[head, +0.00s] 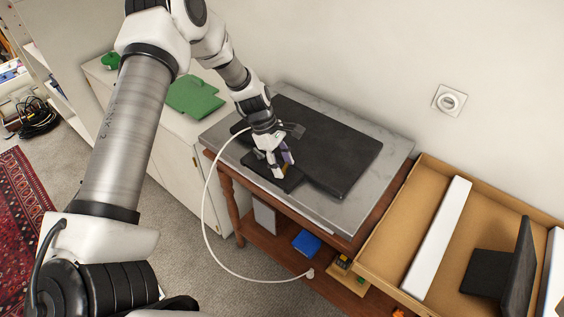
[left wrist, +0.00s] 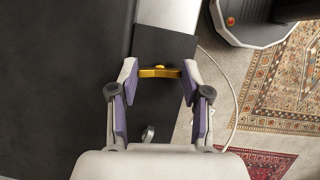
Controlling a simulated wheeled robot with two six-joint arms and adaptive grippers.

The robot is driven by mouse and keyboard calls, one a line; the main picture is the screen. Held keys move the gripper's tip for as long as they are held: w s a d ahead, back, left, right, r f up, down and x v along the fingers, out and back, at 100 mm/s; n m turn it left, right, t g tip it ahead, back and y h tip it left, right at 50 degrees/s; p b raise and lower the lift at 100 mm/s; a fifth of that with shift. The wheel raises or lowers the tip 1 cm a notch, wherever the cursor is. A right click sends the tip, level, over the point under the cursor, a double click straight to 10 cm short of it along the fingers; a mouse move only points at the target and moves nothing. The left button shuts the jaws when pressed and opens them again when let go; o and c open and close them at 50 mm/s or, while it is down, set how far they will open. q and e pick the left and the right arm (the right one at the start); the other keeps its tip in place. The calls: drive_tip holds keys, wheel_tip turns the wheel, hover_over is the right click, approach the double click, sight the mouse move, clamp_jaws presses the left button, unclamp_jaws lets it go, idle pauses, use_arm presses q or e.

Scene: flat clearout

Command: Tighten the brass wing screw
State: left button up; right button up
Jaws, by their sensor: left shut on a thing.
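The brass wing screw (left wrist: 158,72) sits on a dark, flat foot-like plate (left wrist: 165,45) that lies at the near end of a large black panel (head: 325,150). The panel lies flat on a grey stone tabletop (head: 222,133). My left gripper (head: 280,172) reaches down over the plate. In the left wrist view, the fingers of my left gripper (left wrist: 159,70) stand at both ends of the screw's wings, shut on it. The screw is mostly hidden by the fingers in the head view. My right gripper is not in view.
An open cardboard box (head: 388,237) with white padding and a black angled piece (head: 513,265) stands at the right. A white cable (head: 205,205) loops in front of the wooden table. Green items (head: 194,97) lie on the white cabinet at the left.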

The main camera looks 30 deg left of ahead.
use_arm(q)
drive_tip(key=shift+m+g, duration=0.4)
drive_tip(key=shift+m, duration=0.4)
drive_tip(key=o, duration=1.2)
drive_tip(key=shift+c, duration=0.2)
drive_tip(key=shift+w, duration=0.1)
drive_tip(key=v, duration=1.2)
